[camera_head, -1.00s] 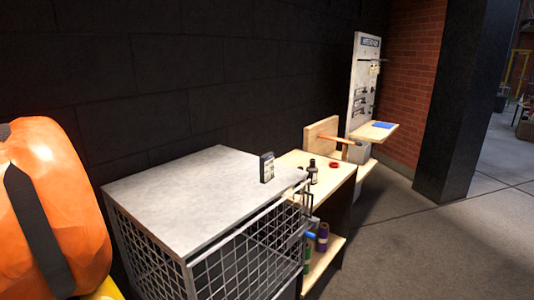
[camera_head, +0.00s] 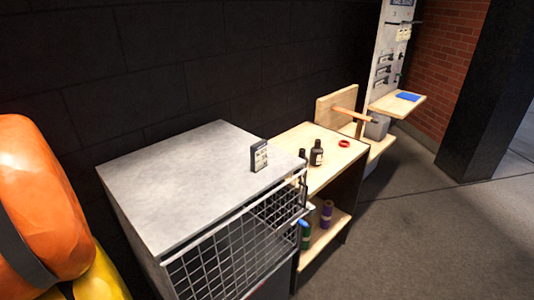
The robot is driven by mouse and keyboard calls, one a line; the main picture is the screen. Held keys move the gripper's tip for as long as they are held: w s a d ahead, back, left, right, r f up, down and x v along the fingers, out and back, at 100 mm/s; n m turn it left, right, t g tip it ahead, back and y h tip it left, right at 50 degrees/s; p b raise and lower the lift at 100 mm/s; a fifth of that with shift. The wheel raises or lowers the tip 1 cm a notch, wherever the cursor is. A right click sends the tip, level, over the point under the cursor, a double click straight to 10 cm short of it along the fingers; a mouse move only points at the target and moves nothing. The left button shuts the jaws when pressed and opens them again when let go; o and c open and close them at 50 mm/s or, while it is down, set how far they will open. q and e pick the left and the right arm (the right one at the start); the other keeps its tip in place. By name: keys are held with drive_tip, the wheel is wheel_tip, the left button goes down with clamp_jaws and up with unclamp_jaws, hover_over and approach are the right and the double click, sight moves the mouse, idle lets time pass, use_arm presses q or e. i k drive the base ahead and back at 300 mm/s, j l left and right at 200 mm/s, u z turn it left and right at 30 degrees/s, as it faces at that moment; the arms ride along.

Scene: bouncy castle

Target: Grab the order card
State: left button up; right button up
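A small dark upright card with a pale printed face (camera_head: 259,156) stands on the grey cabinet top (camera_head: 190,175), near its right edge; it may be the order card, but its print is too small to read. A blue flat item (camera_head: 408,96) lies on the wooden shelf of the tall board at the back right. Neither of my grippers shows in the head view.
A wooden bench (camera_head: 318,170) adjoins the cabinet, with dark bottles (camera_head: 316,154), a red ring (camera_head: 344,143) and spools (camera_head: 326,213) below. A wire mesh panel (camera_head: 225,262) fronts the cabinet. Orange inflatable bulk (camera_head: 35,190) fills the left. Floor (camera_head: 440,240) at right is clear.

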sight(258, 151)
drive_tip(key=i+l+u, duration=0.1)
drive_tip(key=l, duration=0.25)
drive_tip(key=i+l, duration=0.25)
drive_tip(key=i+l+u, duration=0.15)
drive_tip(key=l, duration=0.3)
